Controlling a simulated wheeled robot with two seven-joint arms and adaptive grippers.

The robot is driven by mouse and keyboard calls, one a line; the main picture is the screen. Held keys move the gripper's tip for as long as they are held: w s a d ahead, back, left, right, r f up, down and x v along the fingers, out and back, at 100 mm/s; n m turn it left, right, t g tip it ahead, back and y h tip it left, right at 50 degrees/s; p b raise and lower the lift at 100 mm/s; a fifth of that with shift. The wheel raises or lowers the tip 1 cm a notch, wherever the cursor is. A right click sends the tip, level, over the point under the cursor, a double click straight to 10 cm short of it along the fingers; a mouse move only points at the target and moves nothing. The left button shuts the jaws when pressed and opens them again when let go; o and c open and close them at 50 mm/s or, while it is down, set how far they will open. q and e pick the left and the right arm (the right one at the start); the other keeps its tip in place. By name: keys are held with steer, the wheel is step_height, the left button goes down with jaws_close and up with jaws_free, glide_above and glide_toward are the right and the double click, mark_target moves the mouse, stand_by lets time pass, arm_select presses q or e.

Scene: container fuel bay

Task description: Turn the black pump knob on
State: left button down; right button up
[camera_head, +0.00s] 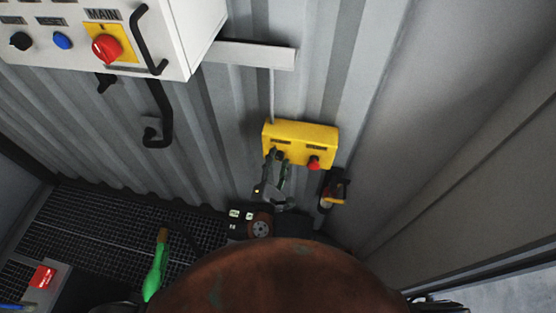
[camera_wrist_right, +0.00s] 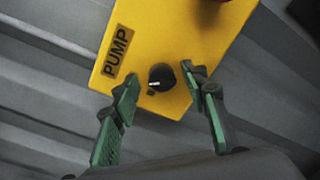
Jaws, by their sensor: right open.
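The yellow pump box (camera_head: 318,132) is on the corrugated wall in the head view. In the right wrist view, it carries a "PUMP" label (camera_wrist_right: 117,51) and the black pump knob (camera_wrist_right: 161,77), which has a white mark on its face. My right gripper (camera_head: 277,165) is at the lower left of the box. In the wrist view, the open right gripper (camera_wrist_right: 160,88) has one green-padded finger on each side of the knob, with gaps showing. In the head view, the gripper partly hides the knob. My left gripper is not in view.
A red knob (camera_head: 313,163) is on the same box. A white panel (camera_head: 190,25) with a red "MAIN" switch (camera_head: 107,48) and bent black handle (camera_head: 147,45) stands upper left. A yellow-and-black tool-like object (camera_head: 333,190) is below right. A green bottle-like object (camera_head: 155,269) is lower left.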

steer(key=shift+s, duration=0.1)
steer(key=v, duration=0.7)
steer(key=shift+s, duration=0.2)
steer(key=shift+a, duration=0.15)
